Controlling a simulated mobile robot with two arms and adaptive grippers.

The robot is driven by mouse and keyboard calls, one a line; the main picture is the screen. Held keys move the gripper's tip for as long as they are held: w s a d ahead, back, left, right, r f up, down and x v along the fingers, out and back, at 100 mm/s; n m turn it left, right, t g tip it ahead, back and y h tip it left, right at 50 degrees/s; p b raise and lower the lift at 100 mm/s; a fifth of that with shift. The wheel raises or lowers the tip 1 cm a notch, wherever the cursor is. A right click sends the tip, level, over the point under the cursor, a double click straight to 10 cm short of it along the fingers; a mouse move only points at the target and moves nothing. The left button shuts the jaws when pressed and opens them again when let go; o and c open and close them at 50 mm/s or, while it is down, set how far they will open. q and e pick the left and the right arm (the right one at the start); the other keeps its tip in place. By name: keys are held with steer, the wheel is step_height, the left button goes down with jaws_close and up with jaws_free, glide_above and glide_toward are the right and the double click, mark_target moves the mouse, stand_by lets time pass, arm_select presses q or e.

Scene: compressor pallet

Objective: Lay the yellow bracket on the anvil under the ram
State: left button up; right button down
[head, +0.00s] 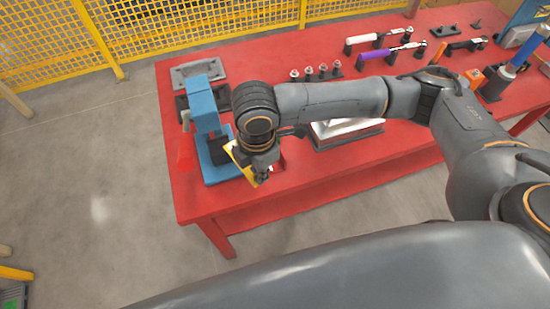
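The blue press (205,112) stands at the left end of the red table. Its dark ram (221,148) shows below the press head. The anvil under it is mostly hidden by my gripper and the bracket. My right gripper (263,172) is just right of the press and points down. It is shut on the yellow bracket (238,157), which is tilted and held close beside the ram at the front right of the press. The fingertips are small and partly hidden. My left gripper is not in view.
The red table (310,190) has free room in front and right of the press. A grey tray (196,72) lies behind the press. Small pegs (323,71), tools on stands (375,38) and a white-topped block (345,130) are farther right.

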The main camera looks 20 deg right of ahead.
mark_target(251, 172)
steer(key=n, duration=0.1)
steer(key=a+f+n, duration=0.1)
steer(key=n, duration=0.1)
steer(key=shift+s+a, duration=0.1)
steer(key=shift+a, duration=0.2)
steer(key=shift+f, duration=1.75)
steer(key=shift+w+p, duration=0.35)
steer(key=shift+w, duration=1.55)
steer(key=shift+w, duration=1.45)
steer(key=shift+w+d+r, duration=0.1)
steer(key=shift+w, duration=0.05)
